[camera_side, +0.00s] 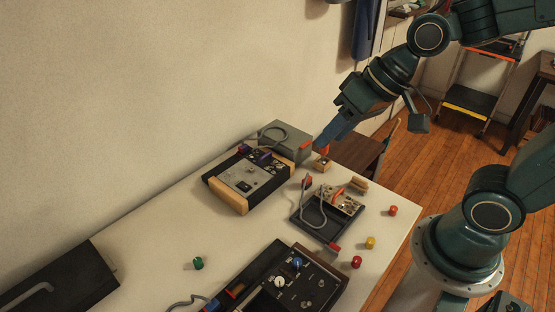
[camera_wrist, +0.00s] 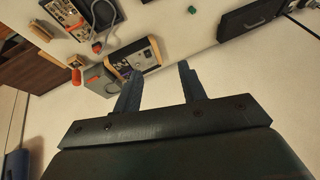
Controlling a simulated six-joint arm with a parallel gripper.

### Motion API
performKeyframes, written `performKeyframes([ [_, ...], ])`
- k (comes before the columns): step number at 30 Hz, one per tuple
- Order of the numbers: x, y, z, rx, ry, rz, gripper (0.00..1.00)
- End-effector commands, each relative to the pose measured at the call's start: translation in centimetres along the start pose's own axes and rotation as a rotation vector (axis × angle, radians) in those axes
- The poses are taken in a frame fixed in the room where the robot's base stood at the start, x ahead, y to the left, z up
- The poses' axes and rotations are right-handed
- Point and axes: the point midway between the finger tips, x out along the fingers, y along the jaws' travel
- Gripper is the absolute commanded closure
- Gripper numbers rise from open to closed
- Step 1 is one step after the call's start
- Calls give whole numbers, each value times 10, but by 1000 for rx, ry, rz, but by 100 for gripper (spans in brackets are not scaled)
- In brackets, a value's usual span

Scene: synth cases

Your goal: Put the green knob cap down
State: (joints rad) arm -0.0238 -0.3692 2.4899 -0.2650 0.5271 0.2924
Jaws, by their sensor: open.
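The green knob cap (camera_side: 198,263) lies on the white table at the lower left in the side view, apart from everything else. It also shows small near the top of the wrist view (camera_wrist: 192,10). My gripper (camera_side: 321,144) is above the table's far end by the grey box, well away from the cap. In the wrist view, my two blue fingers (camera_wrist: 157,70) are spread, with nothing between them.
A wood-sided device (camera_side: 248,182) and a grey box (camera_side: 286,141) stand near the wall. A dark tray (camera_side: 323,229) holds parts and a cable. Red (camera_side: 393,210) and yellow (camera_side: 370,242) caps lie at right. A black panel (camera_side: 292,287) is in front; a black case (camera_side: 62,284) sits left. Table around the green cap is clear.

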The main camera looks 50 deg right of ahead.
Motion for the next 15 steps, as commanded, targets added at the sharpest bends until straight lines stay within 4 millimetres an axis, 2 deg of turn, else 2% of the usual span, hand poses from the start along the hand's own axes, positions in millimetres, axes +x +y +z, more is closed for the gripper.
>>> performKeyframes([
  [1, -12, 6, 3, -23, 16, 28, 59],
  [9, -63, 38, 28, -109, 37, 170, 59],
  [15, -85, 52, 44, -132, 37, 225, 59],
])
